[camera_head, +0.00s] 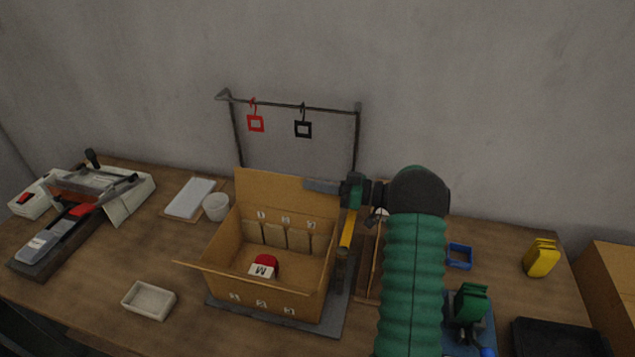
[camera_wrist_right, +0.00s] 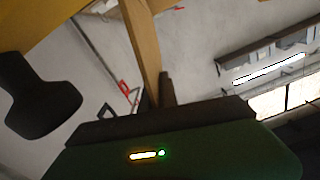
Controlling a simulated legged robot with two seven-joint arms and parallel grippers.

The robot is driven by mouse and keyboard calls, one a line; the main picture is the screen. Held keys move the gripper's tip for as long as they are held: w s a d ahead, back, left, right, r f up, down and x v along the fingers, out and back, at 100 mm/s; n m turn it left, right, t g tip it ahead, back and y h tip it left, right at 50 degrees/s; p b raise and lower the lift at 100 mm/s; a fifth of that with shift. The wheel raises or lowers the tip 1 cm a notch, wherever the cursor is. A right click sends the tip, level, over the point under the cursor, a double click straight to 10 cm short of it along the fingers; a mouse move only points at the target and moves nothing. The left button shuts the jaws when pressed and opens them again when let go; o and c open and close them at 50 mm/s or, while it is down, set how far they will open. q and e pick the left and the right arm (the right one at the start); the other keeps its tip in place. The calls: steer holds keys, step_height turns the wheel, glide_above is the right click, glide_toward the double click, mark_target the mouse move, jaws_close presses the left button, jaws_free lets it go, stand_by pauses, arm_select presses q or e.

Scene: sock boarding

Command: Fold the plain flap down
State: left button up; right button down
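An open cardboard box (camera_head: 292,271) stands on a grey mat (camera_head: 222,303). A plain, unmarked back flap (camera_head: 268,189) stands up along its far side. My right gripper (camera_head: 312,186) points left at the upper right end of this flap; I cannot tell whether it touches. A tan strip (camera_wrist_right: 143,45) shows beyond my green gripper body in the right wrist view. Whether the fingers are open or shut is unclear. A narrow flap (camera_head: 188,264) sticks out at the box's front left. A red and white piece marked M (camera_head: 262,269) lies inside, before several tan panels (camera_head: 275,237). My left gripper is out of view.
A rack (camera_head: 331,109) with red and black square tags stands behind the box. A white cup (camera_head: 216,206), a pale dish (camera_head: 149,300) and a machine (camera_head: 75,215) are left. A blue frame (camera_head: 460,256), yellow item (camera_head: 541,258) and black tray (camera_head: 558,337) are right.

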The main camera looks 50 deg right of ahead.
steer(key=shift+s+a+n, duration=0.2)
steer(key=shift+a+n, duration=0.4)
steer(key=shift+a, duration=0.05)
steer(key=shift+s+a, duration=0.2)
steer(key=shift+a, duration=0.15)
steer(key=shift+s+a+f, duration=0.1)
steer(key=shift+a, duration=0.05)
steer(key=c, duration=1.7)
jaws_free()
steer(key=shift+o, duration=0.3)
steer(key=shift+w, duration=0.25)
steer(key=b+v, duration=0.1)
steer(key=v, duration=1.6)
steer(key=shift+b, duration=0.3)
